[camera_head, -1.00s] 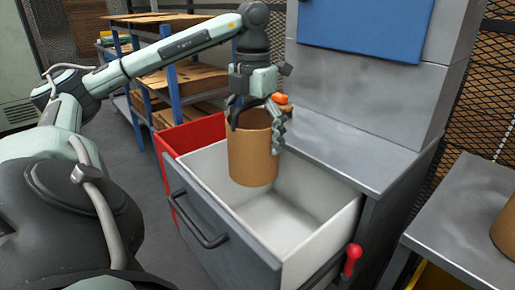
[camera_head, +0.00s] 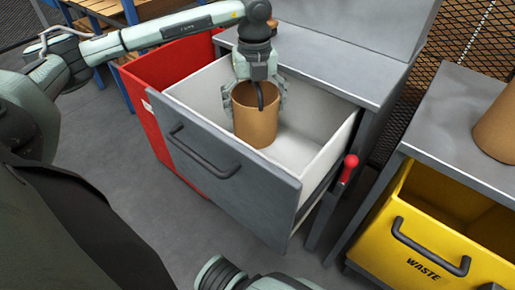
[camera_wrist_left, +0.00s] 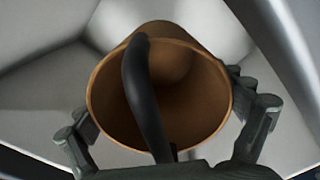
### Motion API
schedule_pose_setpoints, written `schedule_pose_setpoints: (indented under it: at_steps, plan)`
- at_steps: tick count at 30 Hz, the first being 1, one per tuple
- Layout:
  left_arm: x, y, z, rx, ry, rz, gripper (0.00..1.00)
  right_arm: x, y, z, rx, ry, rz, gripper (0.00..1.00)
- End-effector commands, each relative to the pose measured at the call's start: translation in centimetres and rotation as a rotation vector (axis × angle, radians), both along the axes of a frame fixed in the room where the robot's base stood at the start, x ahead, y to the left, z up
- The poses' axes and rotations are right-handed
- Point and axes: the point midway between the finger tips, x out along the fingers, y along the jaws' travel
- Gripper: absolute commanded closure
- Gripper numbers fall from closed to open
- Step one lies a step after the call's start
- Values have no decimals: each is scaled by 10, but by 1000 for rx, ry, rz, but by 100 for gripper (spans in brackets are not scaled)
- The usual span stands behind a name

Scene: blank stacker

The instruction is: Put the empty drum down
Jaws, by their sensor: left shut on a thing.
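The empty drum (camera_head: 256,125) is a brown, open-topped cylinder, upright inside the pulled-out drawer (camera_head: 225,155) with white inner walls and a dark grey front. My right gripper is out of view.
A red-knobbed lever (camera_head: 349,168) is at the drawer's right. A grey bench (camera_head: 450,110) at right carries another brown cylinder (camera_head: 497,125), above a yellow bin marked WASTE (camera_head: 430,240). The drawer has free room right of the drum.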

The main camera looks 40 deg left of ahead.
Motion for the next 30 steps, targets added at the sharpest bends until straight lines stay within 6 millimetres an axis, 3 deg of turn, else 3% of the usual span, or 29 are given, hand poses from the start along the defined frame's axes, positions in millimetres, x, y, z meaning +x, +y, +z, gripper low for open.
schedule_pose_setpoints:
  at_steps: [6, 12, 30]
  plan:
    - [6, -5, -19, 0, 1, 384, 38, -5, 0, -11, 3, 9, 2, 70]
    - [9, -7, -30, 0, 0, 591, 38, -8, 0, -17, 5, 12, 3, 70]
    - [8, -7, -112, 1, 3, 634, 38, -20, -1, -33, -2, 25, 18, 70]
